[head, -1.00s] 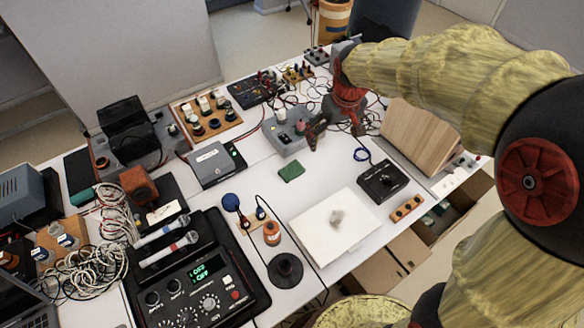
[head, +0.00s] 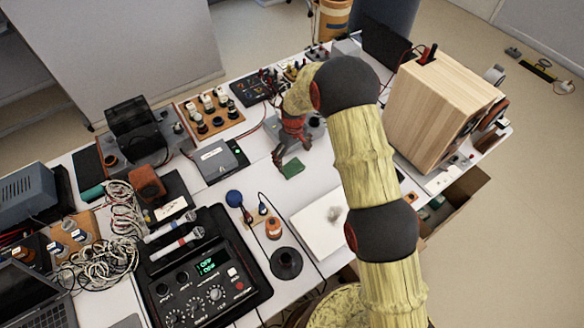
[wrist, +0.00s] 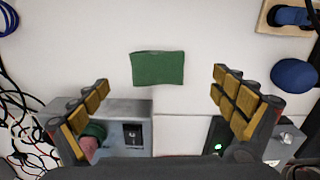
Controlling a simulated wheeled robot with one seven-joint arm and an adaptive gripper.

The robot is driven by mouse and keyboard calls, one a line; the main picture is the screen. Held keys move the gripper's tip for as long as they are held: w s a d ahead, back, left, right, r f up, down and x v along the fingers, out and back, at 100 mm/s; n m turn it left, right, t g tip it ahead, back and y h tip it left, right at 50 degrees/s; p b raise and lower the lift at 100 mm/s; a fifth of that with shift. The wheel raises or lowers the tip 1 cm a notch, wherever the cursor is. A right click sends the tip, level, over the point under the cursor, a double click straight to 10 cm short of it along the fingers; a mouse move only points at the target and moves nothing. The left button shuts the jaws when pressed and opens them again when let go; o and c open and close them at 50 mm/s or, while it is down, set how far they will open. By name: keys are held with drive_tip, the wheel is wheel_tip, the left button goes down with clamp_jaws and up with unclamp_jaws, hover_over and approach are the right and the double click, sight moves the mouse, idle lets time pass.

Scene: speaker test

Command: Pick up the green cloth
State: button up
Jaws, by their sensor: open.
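The green cloth (head: 292,169) is a small, flat, folded-looking rectangle on the white table, near the table's middle in the head view. In the wrist view the cloth (wrist: 158,68) lies ahead of my fingers, between their lines and slightly left of centre. My gripper (head: 292,160) hangs over the table just beside the cloth in the head view. In the wrist view my gripper (wrist: 160,92) is open, its two padded fingers spread wide with nothing between them. No contact with the cloth shows.
A grey box (wrist: 125,125) with a switch is close under the left finger. A blue round knob (wrist: 295,75) is at the right. In the head view, a white board (head: 318,222), a black mixer (head: 205,270) and a wooden speaker box (head: 430,105) surround the clear patch.

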sight(294, 169)
drive_tip(key=f, duration=0.7)
drive_tip(key=shift+w+d+f+b, duration=0.1)
drive_tip(key=shift+w+d+b, duration=0.1)
drive_tip(key=shift+b, duration=0.2)
drive_tip(key=c, duration=1)
